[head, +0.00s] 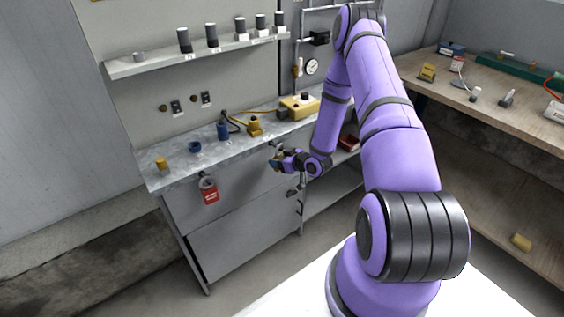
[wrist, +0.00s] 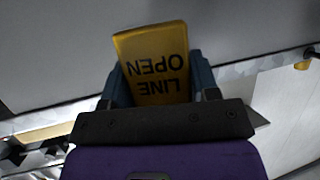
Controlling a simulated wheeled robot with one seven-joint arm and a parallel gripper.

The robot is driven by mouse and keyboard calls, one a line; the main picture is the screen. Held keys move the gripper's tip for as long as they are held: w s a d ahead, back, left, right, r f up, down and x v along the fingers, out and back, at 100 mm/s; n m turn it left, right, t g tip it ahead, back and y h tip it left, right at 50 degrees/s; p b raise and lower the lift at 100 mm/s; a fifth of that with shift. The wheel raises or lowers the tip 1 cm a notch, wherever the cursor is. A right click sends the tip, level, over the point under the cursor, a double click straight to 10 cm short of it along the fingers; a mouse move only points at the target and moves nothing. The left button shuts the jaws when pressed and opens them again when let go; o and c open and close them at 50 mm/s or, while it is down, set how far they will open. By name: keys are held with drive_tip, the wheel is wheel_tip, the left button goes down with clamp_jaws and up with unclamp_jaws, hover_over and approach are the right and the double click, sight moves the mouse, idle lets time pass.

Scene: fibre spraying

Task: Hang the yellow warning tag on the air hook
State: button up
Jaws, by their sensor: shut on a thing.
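The yellow warning tag (wrist: 152,42), lettered "LINE OPEN", is upside down in the wrist view. It sits between the two blue fingers of my gripper (wrist: 159,80), which is shut on it. In the head view my gripper (head: 276,162) is in front of the grey cabinet, just below the bench's front edge. The tag is hardly visible there. I cannot make out for sure which fitting is the air hook. A pipe with a gauge (head: 311,66) and a small hanging orange part (head: 297,70) is on the wall behind.
A red tag (head: 209,192) hangs on the cabinet front at left. The metal bench (head: 220,160) holds a blue ring (head: 194,147), a blue cylinder (head: 223,131), yellow fittings (head: 255,127) and a yellow box (head: 299,107). A wooden bench (head: 480,102) stands at right. Floor before the cabinet is clear.

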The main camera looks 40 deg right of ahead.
drive_tip(key=shift+w+f, duration=0.2)
drive_tip(key=shift+w, duration=0.55)
drive_tip(key=shift+a+f, duration=0.1)
drive_tip(key=shift+f, duration=0.1)
drive_tip(key=shift+w+a, duration=0.15)
drive_tip(key=o, duration=1)
drive_tip(key=shift+o, duration=0.2)
drive_tip(key=shift+s+d+r, duration=0.15)
drive_tip(key=shift+s+d, duration=0.05)
drive_tip(key=shift+s, duration=0.3)
drive_tip(key=v, duration=1)
drive_tip(key=shift+s+r, duration=0.2)
drive_tip(key=shift+d, duration=0.15)
